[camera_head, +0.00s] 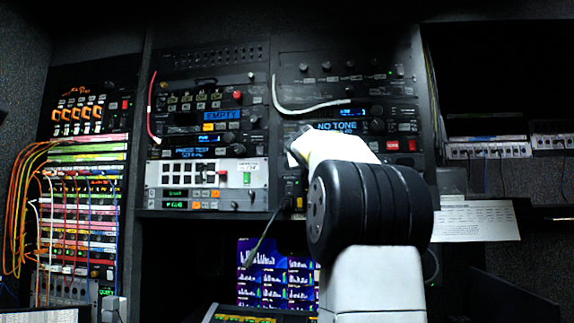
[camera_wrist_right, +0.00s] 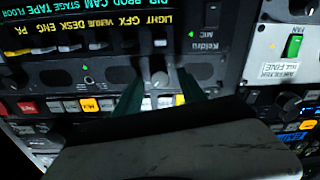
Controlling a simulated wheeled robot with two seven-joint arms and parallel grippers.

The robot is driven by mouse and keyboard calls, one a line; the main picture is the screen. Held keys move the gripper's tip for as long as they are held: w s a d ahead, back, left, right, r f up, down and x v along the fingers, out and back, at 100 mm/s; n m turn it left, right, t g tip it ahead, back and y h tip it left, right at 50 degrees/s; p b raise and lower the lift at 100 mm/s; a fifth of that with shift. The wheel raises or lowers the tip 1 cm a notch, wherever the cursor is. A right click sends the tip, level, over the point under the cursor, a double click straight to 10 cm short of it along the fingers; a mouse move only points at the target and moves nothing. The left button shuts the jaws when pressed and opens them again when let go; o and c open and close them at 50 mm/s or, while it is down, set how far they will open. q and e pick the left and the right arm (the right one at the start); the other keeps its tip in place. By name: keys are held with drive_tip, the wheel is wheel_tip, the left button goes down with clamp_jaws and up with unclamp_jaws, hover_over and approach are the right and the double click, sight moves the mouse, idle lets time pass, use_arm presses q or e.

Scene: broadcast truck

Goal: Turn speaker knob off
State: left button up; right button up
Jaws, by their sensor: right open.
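In the right wrist view, a small grey knob (camera_wrist_right: 159,78) sits on the dark intercom panel (camera_wrist_right: 110,76), below the "Keldra" and "MIC" lettering. No speaker label is readable beside it. My right gripper (camera_wrist_right: 161,86) is open, with its two dark green fingers on either side of this knob. I cannot tell whether the fingers touch it. In the head view my right arm covers that part of the rack, so the knob and fingertips are hidden there. My left gripper is not in view.
The equipment rack (camera_head: 272,58) fills the middle of the head view. A green rocker switch (camera_wrist_right: 293,45) is on the light panel at the right of the wrist view. Orange cables (camera_head: 20,205) hang at the left. A thin dark cable (camera_head: 264,238) hangs beside my arm.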

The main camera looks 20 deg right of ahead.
drive_tip(key=shift+w+d, duration=0.15)
drive_tip(key=shift+w, duration=0.05)
clamp_jaws()
